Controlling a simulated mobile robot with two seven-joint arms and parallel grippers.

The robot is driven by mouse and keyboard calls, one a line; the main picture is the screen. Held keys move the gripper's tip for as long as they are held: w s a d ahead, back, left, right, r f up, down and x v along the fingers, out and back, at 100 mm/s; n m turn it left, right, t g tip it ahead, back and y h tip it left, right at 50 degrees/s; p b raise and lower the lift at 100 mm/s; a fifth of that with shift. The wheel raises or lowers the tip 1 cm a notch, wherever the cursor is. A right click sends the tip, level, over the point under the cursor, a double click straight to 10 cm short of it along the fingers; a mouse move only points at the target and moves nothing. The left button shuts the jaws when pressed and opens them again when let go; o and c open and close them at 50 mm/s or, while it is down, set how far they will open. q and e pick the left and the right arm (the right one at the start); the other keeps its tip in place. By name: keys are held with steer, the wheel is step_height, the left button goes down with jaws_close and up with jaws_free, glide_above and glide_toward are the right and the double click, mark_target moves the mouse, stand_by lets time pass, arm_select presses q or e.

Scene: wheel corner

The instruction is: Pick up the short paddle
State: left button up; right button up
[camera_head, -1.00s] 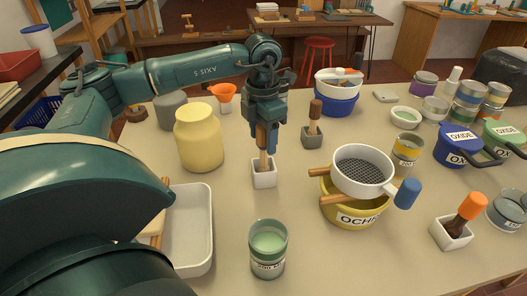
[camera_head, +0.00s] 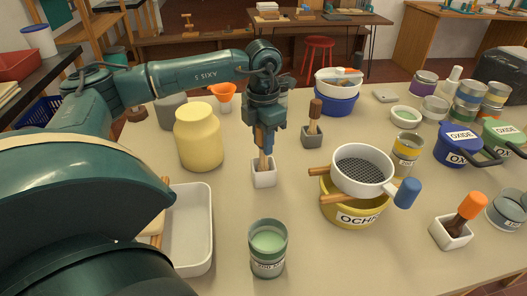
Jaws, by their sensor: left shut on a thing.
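My left gripper (camera_head: 264,145) comes down from above, shut on a wooden paddle (camera_head: 263,163). The paddle stands close to upright, with its lower end inside a small white square pot (camera_head: 264,180). The gripper's fingers hide much of the paddle's upper part. Another wooden paddle with a dark brown handle (camera_head: 315,109) leans in a grey square pot (camera_head: 312,140) to the right of the gripper and farther back. My right gripper is not in view.
A yellow jar (camera_head: 199,138) stands left of the gripper, with an orange funnel (camera_head: 224,92) behind. A green-filled glass jar (camera_head: 268,252) is in front. A sieve (camera_head: 363,170) sits over a yellow OCHRE bowl (camera_head: 350,216) to the right. A white tray (camera_head: 201,232) lies front left.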

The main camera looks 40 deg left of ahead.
arm_select(q)
step_height(320, 180, up, 10)
steer(key=shift+r, duration=0.1)
stand_by(0.5)
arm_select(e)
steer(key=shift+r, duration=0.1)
arm_select(q)
steer(key=shift+r+p, duration=0.9)
steer(key=shift+p, duration=0.05)
step_height(320, 180, up, 2)
steer(key=shift+p, duration=0.9)
step_height(320, 180, up, 4)
steer(key=p, duration=0.3)
steer(key=shift+f, duration=0.25)
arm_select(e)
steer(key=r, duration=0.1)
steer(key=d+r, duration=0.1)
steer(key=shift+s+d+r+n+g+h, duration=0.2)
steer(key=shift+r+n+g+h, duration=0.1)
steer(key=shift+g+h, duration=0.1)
